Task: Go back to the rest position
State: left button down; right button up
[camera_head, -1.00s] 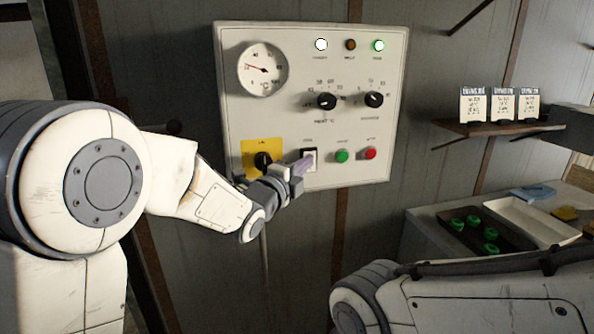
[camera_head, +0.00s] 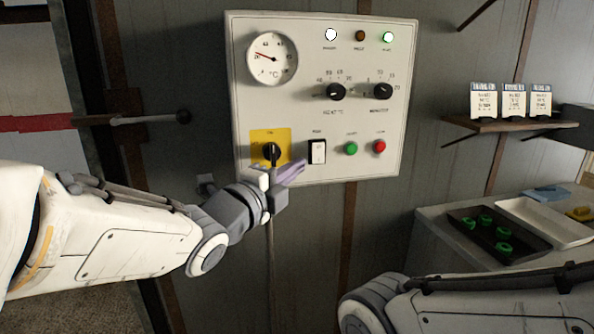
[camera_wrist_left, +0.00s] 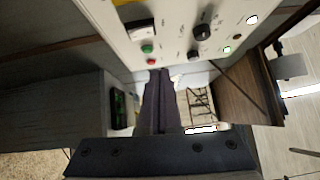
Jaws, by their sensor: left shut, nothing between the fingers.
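My left gripper (camera_head: 290,174) is shut and empty, just below and in front of the control panel (camera_head: 300,120) on the wall. Its fingertips lie below the white rocker switch (camera_head: 318,152) and right of the black rotary switch on its yellow plate (camera_head: 258,140). I cannot tell whether they touch the panel. In the left wrist view the shut fingers (camera_wrist_left: 158,100) point toward the panel's lower edge. My right arm shows at the lower right of the head view; its gripper is out of view.
The panel has a dial gauge (camera_head: 271,59), two black knobs, a green button (camera_head: 351,149) and a red button (camera_head: 380,146). White and green lamps are lit. At right are a shelf with cards (camera_head: 512,126) and a bench with a dark tray (camera_head: 480,240) and a pale tray (camera_head: 540,232).

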pick_arm(q)
jog(key=s+f+n+g+y+p, duration=0.2)
jog(key=s+f+n+g, duration=0.25)
jog(key=f, duration=0.25)
jog(key=s+f+n+g+y+p, duration=0.1)
jog(key=s+f+n+g+y, duration=0.2)
jog(key=s+f+n, duration=0.3)
jog(key=s+a+f+n+g+y+p, duration=0.1)
jog(key=s+f+n+g, duration=0.2)
jog(key=s, duration=0.6)
jog(key=s+a+f+n+g+y+p, duration=0.1)
jog(key=s+f+n+g+y, duration=0.1)
jog(key=s+g, duration=0.3)
jog(key=s+f+n, duration=0.1)
jog(key=s, duration=0.3)
jog(key=shift+f+n+g, duration=0.3)
jog(key=shift+n+g, duration=0.05)
jog(key=shift+w+a, duration=0.1)
